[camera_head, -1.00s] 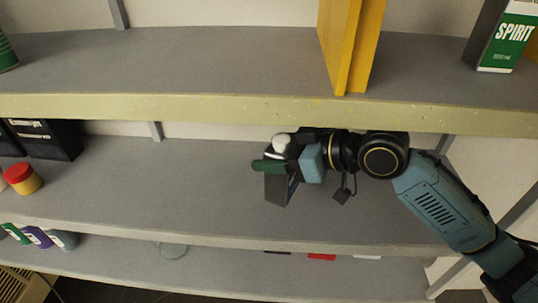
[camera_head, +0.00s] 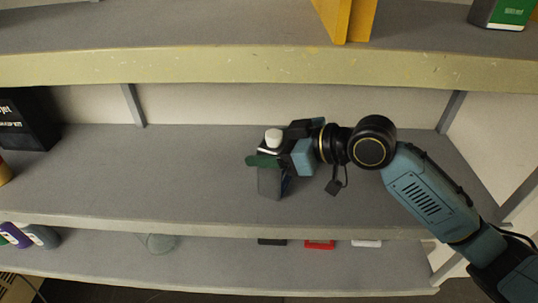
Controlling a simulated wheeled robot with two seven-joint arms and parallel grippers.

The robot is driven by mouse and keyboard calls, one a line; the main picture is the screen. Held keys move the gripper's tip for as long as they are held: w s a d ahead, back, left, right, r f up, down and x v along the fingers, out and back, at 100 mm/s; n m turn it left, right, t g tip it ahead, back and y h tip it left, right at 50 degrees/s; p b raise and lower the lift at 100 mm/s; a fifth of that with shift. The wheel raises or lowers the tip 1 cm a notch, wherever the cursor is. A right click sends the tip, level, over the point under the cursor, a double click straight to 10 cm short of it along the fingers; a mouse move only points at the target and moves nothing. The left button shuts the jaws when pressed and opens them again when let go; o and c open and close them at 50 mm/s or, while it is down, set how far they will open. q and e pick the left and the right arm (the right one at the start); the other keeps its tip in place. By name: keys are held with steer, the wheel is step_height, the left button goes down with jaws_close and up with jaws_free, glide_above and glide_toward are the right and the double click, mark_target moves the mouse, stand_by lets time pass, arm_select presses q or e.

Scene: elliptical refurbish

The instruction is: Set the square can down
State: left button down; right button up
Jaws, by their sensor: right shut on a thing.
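The square can (camera_head: 270,182) is a dark grey, box-shaped can with a white cap (camera_head: 273,136), seen over the middle shelf (camera_head: 210,180). My right gripper (camera_head: 268,160) reaches in from the right and is shut on the can near its top, a green finger across its front. The can looks upright or nearly so. Whether its base touches the shelf I cannot tell. The gripper hides part of the can's upper body. My left gripper is not in view.
The upper shelf's edge (camera_head: 200,68) runs above my right arm. A black box (camera_head: 27,118) stands at the far left of the middle shelf, which is otherwise clear around the can. Below, the lower shelf (camera_head: 210,262) holds a glass-like round item (camera_head: 160,243) and several small things.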

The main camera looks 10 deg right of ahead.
steer(key=shift+w, duration=0.25)
steer(key=shift+s, duration=0.1)
steer(key=shift+f, duration=0.15)
steer(key=o, duration=1.3)
